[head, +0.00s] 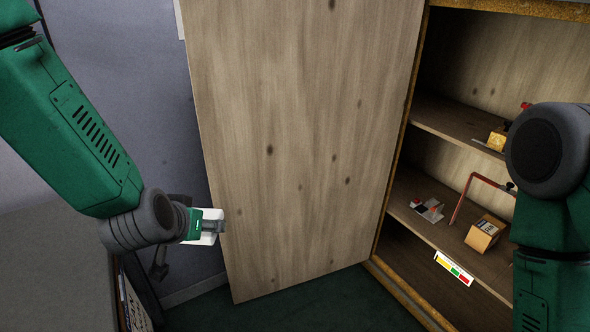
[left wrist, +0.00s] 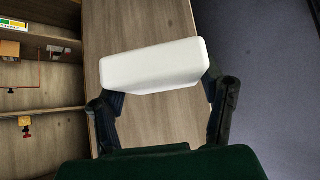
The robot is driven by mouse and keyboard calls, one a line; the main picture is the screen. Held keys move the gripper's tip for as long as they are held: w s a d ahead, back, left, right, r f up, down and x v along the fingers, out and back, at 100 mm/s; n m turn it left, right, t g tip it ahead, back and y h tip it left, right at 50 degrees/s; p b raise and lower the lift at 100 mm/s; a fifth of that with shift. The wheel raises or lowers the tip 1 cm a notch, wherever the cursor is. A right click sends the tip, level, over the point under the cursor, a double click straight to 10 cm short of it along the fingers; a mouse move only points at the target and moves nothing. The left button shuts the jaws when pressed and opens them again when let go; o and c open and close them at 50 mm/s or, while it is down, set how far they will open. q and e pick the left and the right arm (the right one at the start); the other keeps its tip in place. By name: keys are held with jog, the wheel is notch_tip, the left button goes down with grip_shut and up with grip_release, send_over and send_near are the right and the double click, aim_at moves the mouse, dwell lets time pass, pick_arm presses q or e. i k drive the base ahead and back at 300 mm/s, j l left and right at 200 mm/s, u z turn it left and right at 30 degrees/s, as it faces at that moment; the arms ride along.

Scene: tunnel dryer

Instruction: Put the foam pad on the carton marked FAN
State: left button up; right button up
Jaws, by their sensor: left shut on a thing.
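The white foam pad (left wrist: 155,66) is held between the two fingers of my left gripper (left wrist: 160,82). In the head view, part of the pad (head: 207,240) shows at my left gripper (head: 208,226), in front of the wooden door's lower left edge. A small brown carton (head: 484,234) with a dark-printed label sits on the middle shelf of the cabinet; I cannot read the print clearly. It also shows in the left wrist view as a brown block (left wrist: 10,48). My left gripper is well to the left of the carton. My right gripper is out of view.
The wooden door (head: 300,150) stands between my left gripper and the shelves. A red bent rod (head: 463,193) and a grey-and-red item (head: 428,209) are left of the carton. A yellow part (head: 497,139) is on the upper shelf. A coloured label (head: 454,267) marks the shelf edge.

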aim_at(489, 224)
jog(key=i+l+z, duration=0.1)
jog(key=l, duration=0.3)
jog(key=i+l+z, duration=0.1)
jog(key=l, duration=0.3)
jog(key=i+l+z, duration=0.1)
jog(key=l, duration=0.25)
jog(key=i+l+z, duration=0.1)
jog(key=l, duration=0.25)
jog(key=i+l+z, duration=0.15)
jog(key=l, duration=0.25)
jog(key=i+l, duration=0.25)
jog(key=l, duration=0.2)
jog(key=i+l, duration=0.55)
jog(key=l, duration=0.3)
